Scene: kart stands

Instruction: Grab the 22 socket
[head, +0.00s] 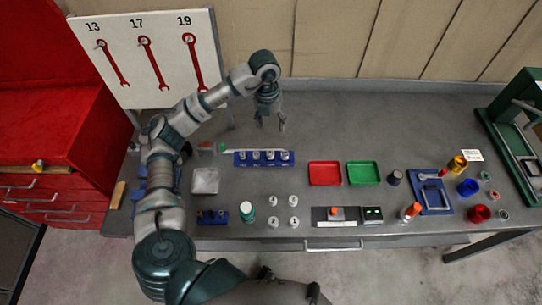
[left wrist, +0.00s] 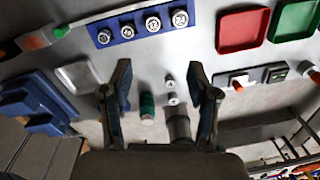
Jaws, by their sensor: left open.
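A blue rack (head: 237,163) on the grey bench holds several upright metal sockets in a row. It also shows at the top of the left wrist view (left wrist: 116,41), where the sockets have number marks on their tops. My left gripper (head: 271,124) is open and empty, above the bench and behind the rack in the head view. Its two spread fingers (left wrist: 158,72) show in the left wrist view, apart from the sockets. My right gripper is not in view.
A red tray (head: 325,173) and a green tray (head: 363,172) lie right of the rack. A grey tray (head: 205,181) is to its left. The bench behind the trays is clear.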

